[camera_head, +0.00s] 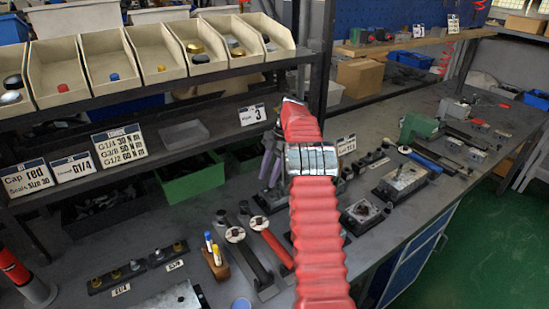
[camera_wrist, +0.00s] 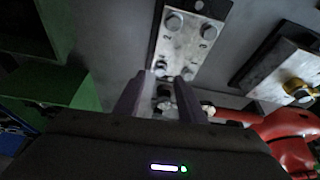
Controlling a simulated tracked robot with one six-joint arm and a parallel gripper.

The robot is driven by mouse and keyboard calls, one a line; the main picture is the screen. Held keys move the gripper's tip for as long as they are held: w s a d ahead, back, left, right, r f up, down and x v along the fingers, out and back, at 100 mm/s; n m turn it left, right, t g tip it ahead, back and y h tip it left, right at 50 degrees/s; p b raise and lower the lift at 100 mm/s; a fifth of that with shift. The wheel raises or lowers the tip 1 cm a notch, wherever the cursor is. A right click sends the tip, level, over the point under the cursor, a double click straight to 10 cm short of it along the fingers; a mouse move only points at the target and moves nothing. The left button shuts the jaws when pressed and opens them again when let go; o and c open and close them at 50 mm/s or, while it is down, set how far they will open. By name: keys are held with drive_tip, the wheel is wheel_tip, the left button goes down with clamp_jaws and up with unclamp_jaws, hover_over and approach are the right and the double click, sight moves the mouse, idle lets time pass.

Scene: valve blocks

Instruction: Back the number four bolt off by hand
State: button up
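In the wrist view a pale metal block (camera_wrist: 186,48) on a dark base has several round-headed bolts and painted numbers. Two bolts sit at its far end, one a far-left bolt (camera_wrist: 173,22), one a far-right bolt (camera_wrist: 208,32). A near-left bolt (camera_wrist: 161,69) sits just past my fingertips, and a near-right bolt (camera_wrist: 188,74) is partly hidden by the right finger. In the head view my gripper (camera_head: 268,168) is partly behind my red arm.
Another metal block (camera_wrist: 290,70) with a brass-coloured fitting lies to the right in the wrist view. In the head view bolted blocks (camera_head: 402,180) (camera_head: 362,212) stand on the bench, with red-handled tools (camera_head: 270,245) and a wooden pen holder (camera_head: 216,262) at front. Part bins (camera_head: 110,58) line the shelf.

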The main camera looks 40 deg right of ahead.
drive_tip(key=v, duration=0.8)
drive_tip(key=shift+d+r, duration=0.15)
drive_tip(key=shift+r, duration=0.2)
idle(0.4)
idle(0.5)
